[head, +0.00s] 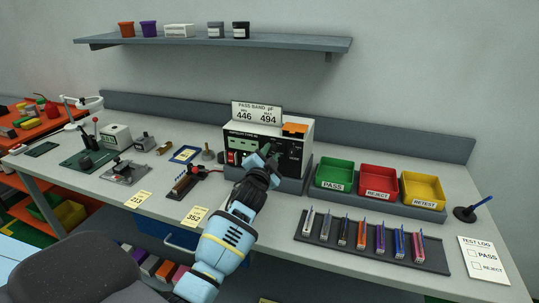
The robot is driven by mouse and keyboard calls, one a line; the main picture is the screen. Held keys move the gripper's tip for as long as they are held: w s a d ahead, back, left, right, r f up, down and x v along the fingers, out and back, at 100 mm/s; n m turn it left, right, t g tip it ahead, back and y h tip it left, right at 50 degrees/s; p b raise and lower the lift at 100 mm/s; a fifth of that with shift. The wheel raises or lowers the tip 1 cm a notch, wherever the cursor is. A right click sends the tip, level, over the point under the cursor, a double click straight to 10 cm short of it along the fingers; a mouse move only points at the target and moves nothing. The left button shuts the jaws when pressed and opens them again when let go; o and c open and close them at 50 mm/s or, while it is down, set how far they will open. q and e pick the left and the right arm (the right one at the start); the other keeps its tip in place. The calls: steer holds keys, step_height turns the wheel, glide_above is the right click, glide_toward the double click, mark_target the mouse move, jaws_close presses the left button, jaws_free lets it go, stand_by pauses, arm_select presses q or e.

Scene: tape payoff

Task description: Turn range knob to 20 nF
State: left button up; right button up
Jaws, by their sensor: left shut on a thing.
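The capacitance meter (295,160) is a white box with a black front panel at the middle of the bench. A red part and small light markings show at the left of its panel. My left gripper (267,153) is at the middle of the panel, shut, with its fingers on the range knob. The gripper and wrist hide the knob, so its pointer and the 20 nF mark cannot be read. My right gripper is not in view.
A pass band sign (257,113) reading 446 and 494 stands on the meter. Green (335,173), red (379,179) and yellow (423,189) bins stand to the right. A dark tray (373,243) of several components lies in front. A red-black fixture (190,181) sits left of my arm.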

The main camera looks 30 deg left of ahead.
arm_select(q)
steer(key=shift+m, duration=0.6)
steer(key=o, duration=1)
steer(key=shift+s, duration=0.1)
steer(key=v, duration=0.7)
steer(key=shift+s, duration=0.3)
steer(key=shift+f, duration=0.1)
